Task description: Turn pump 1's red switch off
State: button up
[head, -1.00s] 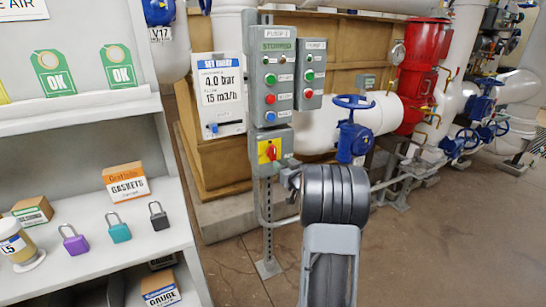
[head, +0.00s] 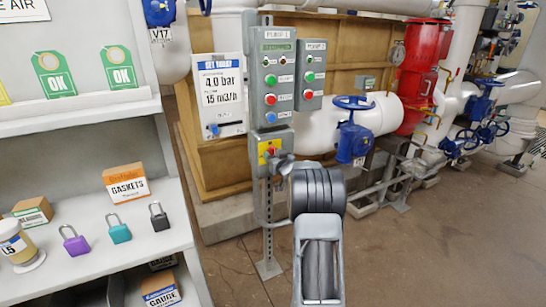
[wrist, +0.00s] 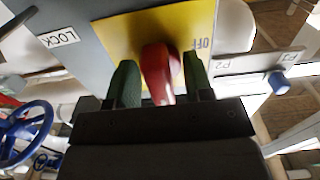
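The red switch (head: 271,151) sits on a yellow plate (head: 262,158) on a grey box below the pump 1 control panel (head: 271,80). In the wrist view the red switch handle (wrist: 160,72) stands between the two green fingers of my gripper (wrist: 160,84). The fingers are apart, one on each side of the handle, with little gap; firm contact is not clear. The word OFF (wrist: 203,43) shows on the yellow plate right of the handle. In the head view my gripper (head: 280,162) is at the switch box, and my wrist hides part of it.
A second, smaller panel (head: 311,75) hangs right of the pump 1 panel. A blue handwheel valve (head: 353,135) is close on the right of my arm. A shelf (head: 150,225) with padlocks stands at the left. A LOCK label (wrist: 58,37) shows in the wrist view.

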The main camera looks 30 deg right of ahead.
jog(key=c, duration=0.5)
jog(key=shift+o, duration=0.2)
jog(key=shift+n+b, duration=0.3)
jog(key=shift+b, duration=0.15)
jog(key=shift+f+n+b, duration=0.15)
jog(key=shift+n+b, duration=0.95)
jog(key=n+b, duration=0.4)
jog(key=shift+n, duration=0.3)
jog(key=n+b, duration=0.4)
jog(key=n, duration=0.1)
jog(key=n+b, duration=0.3)
jog(key=n, duration=0.2)
jog(key=shift+r+n, duration=0.2)
jog(key=shift+n, duration=0.2)
